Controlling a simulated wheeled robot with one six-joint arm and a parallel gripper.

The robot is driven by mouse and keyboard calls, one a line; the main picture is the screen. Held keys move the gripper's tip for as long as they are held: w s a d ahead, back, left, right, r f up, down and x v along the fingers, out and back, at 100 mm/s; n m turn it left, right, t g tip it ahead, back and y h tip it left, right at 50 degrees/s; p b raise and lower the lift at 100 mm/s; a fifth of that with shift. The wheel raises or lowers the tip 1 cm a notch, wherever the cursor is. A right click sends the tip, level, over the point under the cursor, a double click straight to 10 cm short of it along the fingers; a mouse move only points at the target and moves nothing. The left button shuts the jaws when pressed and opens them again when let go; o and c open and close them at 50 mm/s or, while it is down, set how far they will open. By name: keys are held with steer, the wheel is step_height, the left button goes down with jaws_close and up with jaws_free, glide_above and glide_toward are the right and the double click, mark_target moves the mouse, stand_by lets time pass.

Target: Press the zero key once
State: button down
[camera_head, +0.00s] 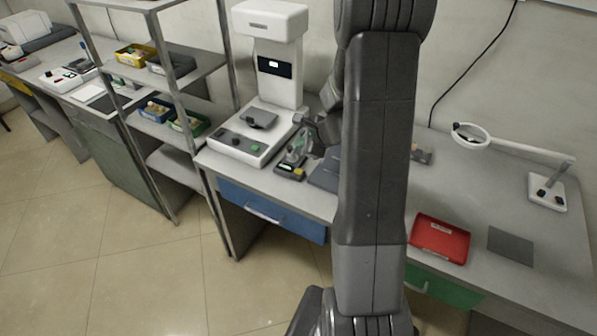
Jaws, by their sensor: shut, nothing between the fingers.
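A small dark device (290,170) with a pale display lies near the front edge of the bench, and a yellow key (299,172) shows at its right end. No key label is readable, so I cannot tell for sure which key is the zero key. My gripper (294,157) is shut and empty, just above and behind this device in the picture. Whether it touches anything there cannot be told. My arm hides the bench to the right of the gripper.
A tall white machine (275,60) with a button base (236,141) stands left of my gripper. A metal shelf (190,68) with bins is further left. A red tray (439,240), a grey mat (511,246) and a magnifier lamp (470,134) are to the right.

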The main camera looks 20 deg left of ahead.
mark_target(301, 172)
step_height(301, 172, down, 8)
steer(key=b, duration=0.6)
steer(key=shift+b, duration=0.4)
steer(key=shift+f, duration=0.1)
stand_by(1.3)
steer(key=shift+f+b, duration=0.35)
steer(key=shift+b, duration=0.15)
steer(key=shift+f+b, duration=0.45)
stand_by(0.5)
steer(key=shift+r, duration=0.1)
steer(key=shift+r+p, duration=0.7)
steer(key=shift+r, duration=0.1)
steer(key=shift+r+p, duration=2.05)
steer(key=shift+r, duration=0.45)
